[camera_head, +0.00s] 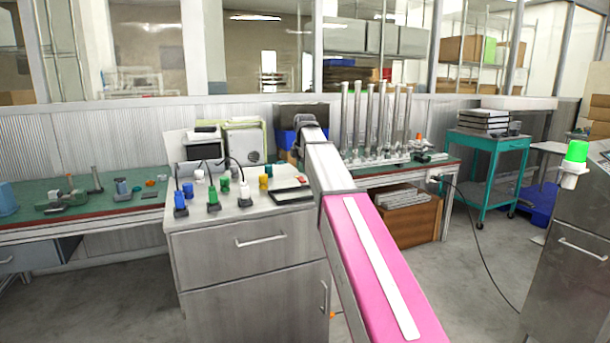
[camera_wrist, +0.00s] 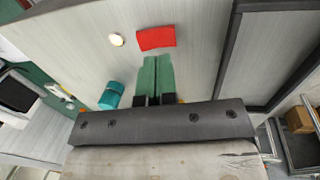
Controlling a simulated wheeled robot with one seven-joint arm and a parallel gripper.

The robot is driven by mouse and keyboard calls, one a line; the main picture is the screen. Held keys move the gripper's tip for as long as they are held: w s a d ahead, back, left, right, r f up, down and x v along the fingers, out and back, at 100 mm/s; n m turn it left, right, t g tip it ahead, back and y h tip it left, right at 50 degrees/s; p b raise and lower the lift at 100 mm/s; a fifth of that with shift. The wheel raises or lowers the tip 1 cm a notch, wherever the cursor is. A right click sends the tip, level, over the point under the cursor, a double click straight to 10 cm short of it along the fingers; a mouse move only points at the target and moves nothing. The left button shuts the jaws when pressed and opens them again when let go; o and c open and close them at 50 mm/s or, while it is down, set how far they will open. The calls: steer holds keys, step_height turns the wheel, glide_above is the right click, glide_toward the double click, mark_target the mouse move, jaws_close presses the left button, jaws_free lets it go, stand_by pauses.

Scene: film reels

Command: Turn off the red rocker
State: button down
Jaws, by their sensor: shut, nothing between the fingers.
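The red rocker (camera_wrist: 156,39) shows in the wrist view as a red block on a pale grey panel (camera_wrist: 195,50). My gripper (camera_wrist: 157,57) has green fingers held together, with nothing between them. Their tips point at the rocker and sit just below it in the picture; I cannot tell whether they touch it. Whether the rocker is on or off cannot be told.
A round cream button (camera_wrist: 116,40) sits left of the rocker, and a teal cylinder (camera_wrist: 110,95) stands out lower left. A dark frame (camera_wrist: 226,55) lies right. In the head view, several coloured connectors stand on the grey cabinet (camera_head: 245,262); glass tubes (camera_head: 370,120) stand behind my arm.

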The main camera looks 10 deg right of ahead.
mark_target(301, 178)
step_height(301, 178, up, 11)
steer(key=s, duration=0.1)
steer(key=shift+s+d+f, duration=0.15)
steer(key=shift+s+d, duration=0.15)
steer(key=shift+s, duration=0.1)
steer(key=shift+w, duration=0.8)
steer(key=f, duration=0.4)
steer(key=w+f, duration=0.1)
steer(key=f, duration=0.4)
steer(key=w+f, duration=0.1)
steer(key=f, duration=0.3)
steer(key=shift+w+a+f, duration=0.15)
steer(key=shift+a+f, duration=0.1)
steer(key=shift+f, duration=0.05)
